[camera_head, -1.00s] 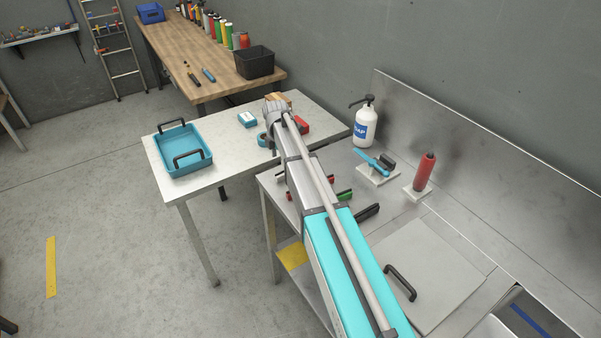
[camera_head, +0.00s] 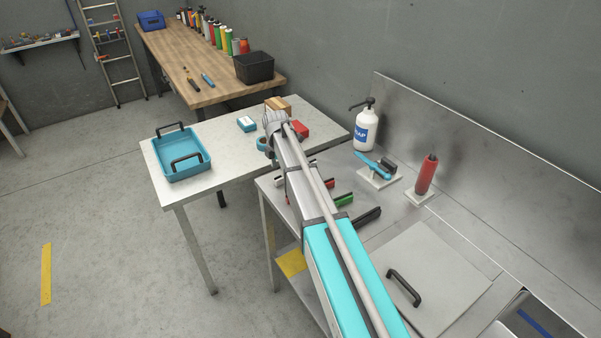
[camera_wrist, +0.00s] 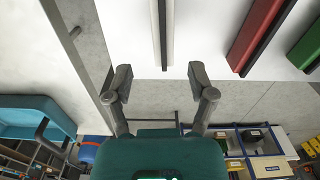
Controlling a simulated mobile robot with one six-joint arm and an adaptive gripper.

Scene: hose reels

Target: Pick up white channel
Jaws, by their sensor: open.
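The white channel (camera_wrist: 168,30) is a narrow pale strip with a dark groove along it, at the top centre of the wrist view. It lies on a pale surface, and its near end lies just beyond and between my fingertips. In the head view the white channel (camera_head: 280,183) is mostly hidden behind my arm, with only a bit showing on the metal bench. My gripper (camera_wrist: 160,78) is open and empty, its two fingers apart on either side of the channel's line. I cannot tell its height above the channel. My arm hides the gripper in the head view.
A red channel (camera_wrist: 262,35) and a green channel (camera_wrist: 307,48) lie to the right. A black channel (camera_head: 367,216) is on the metal bench (camera_head: 300,262). A blue tray (camera_head: 181,170) stands on the white table (camera_head: 225,150). A soap bottle (camera_head: 366,130) and red cylinder (camera_head: 427,174) stand behind.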

